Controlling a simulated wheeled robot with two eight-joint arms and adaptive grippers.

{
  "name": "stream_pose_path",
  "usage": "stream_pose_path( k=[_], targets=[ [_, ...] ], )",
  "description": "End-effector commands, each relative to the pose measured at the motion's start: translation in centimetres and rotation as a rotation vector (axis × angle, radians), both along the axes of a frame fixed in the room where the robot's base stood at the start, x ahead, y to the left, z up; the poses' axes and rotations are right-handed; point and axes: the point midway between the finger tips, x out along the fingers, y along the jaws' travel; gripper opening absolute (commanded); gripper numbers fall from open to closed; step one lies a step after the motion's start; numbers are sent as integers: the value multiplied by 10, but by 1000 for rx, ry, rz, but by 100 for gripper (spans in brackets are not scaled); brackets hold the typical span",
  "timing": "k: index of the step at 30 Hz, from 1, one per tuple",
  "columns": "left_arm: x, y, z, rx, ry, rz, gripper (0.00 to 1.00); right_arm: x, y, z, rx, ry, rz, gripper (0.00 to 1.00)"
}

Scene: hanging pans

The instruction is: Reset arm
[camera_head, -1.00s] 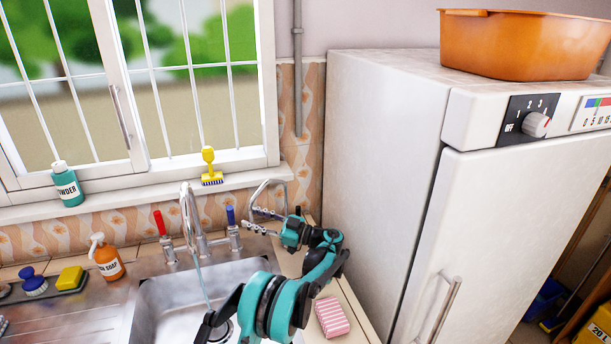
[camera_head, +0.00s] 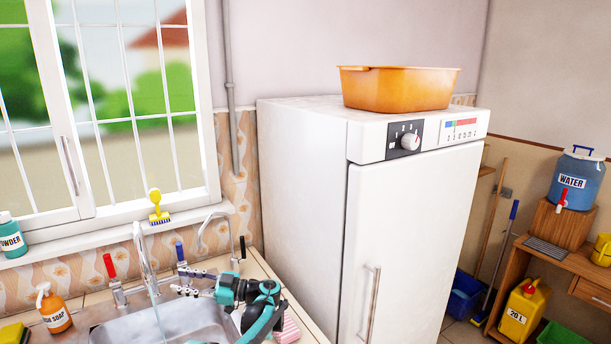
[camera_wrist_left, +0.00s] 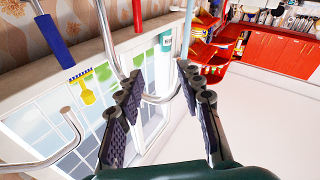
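My left gripper (camera_head: 182,281) is teal and black. In the head view it is over the back right of the sink, close to the blue-handled tap (camera_head: 181,256) and the chrome spout (camera_head: 145,262). In the left wrist view the two dark ribbed fingers (camera_wrist_left: 160,75) stand apart with a clear gap and nothing between them. It is open and empty. Whether a finger touches the tap cannot be told. My left arm's links reach in from the bottom of the head view, partly hiding the pink striped item (camera_head: 288,328). My right gripper is not in view.
The metal sink (camera_head: 165,322) lies below my arm. A tall white fridge (camera_head: 300,170) with an orange basin (camera_head: 400,90) on top stands just right of it. A yellow brush (camera_head: 157,206) is on the windowsill; an orange soap bottle (camera_head: 53,308) stands left of the sink.

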Motion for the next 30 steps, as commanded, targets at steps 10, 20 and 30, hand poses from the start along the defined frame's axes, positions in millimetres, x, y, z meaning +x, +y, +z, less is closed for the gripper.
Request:
stream_pose_path(
  k=[10, 20, 30],
  targets=[
    [-10, 9, 15, -109, 134, -31, 37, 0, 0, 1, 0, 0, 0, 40],
    [-43, 17, 31, -307, 385, -131, 37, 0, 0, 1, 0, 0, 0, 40],
    [-144, -11, 30, -610, 786, -479, 37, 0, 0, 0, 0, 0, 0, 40]
  ],
)
